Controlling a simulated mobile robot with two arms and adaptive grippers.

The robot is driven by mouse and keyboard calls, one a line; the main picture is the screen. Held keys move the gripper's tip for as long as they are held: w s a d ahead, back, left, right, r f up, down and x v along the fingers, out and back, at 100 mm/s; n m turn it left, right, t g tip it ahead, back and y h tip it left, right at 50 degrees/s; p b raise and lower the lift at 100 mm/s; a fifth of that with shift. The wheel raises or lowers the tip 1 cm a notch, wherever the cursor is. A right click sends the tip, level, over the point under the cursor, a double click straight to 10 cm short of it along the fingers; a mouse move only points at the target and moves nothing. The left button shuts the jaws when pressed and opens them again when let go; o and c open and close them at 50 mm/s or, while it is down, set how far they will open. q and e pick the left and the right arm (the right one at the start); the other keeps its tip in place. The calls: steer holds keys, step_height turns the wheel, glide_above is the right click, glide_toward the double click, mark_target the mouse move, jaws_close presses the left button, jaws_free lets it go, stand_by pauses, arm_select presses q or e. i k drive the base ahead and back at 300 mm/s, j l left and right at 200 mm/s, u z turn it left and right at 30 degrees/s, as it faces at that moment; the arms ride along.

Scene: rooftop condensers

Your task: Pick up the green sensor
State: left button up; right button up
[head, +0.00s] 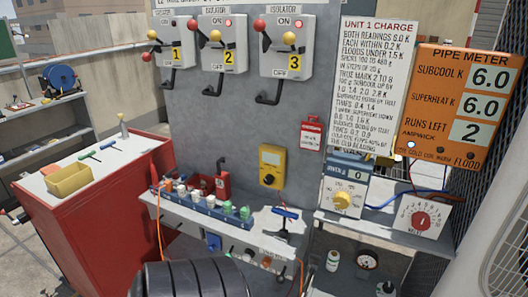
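A blue rack (203,212) on the grey shelf below the panel holds a row of small capped pieces. Others in the row have orange or white tops. Neither of my grippers shows in the head view.
A red cabinet (100,235) stands at left, with a yellow bin (68,180) and hand tools on top. A yellow meter (271,167) hangs behind the shelf. A blue-handled tool (285,214) stands right of the rack.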

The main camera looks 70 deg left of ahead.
mark_target(227, 205)
steer(key=j+u, duration=0.1)
steer(key=u, duration=2.3)
steer(key=j, duration=0.1)
